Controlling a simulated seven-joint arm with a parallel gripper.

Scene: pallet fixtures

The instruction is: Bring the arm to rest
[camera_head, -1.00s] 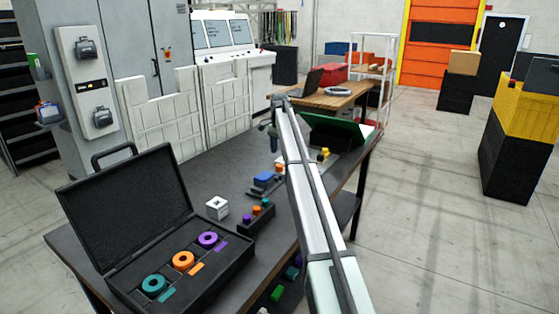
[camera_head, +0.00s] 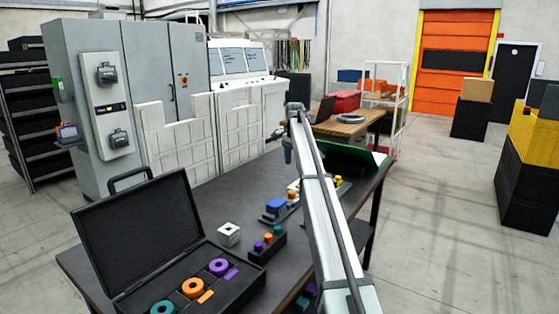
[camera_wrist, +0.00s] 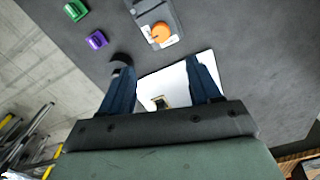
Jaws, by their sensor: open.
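My arm (camera_head: 325,200) reaches from the lower right out over the dark workbench (camera_head: 195,210) in the head view. My gripper (camera_wrist: 158,68) shows in the wrist view with its two dark blue fingers spread apart and nothing between them. It points down over a white sheet or plate (camera_wrist: 180,78) with a small dark and yellow item (camera_wrist: 160,101) on it. An orange round part (camera_wrist: 160,33) sits on a grey fixture (camera_wrist: 146,14) beyond the fingertips, apart from them. In the head view the gripper is small and partly behind the arm.
An open black case (camera_head: 215,285) with teal, orange and purple rings stands at the bench's near left. A white cube (camera_head: 229,234), a small dark holder (camera_head: 267,247) with coloured pegs and a blue part (camera_head: 275,205) stand nearby.

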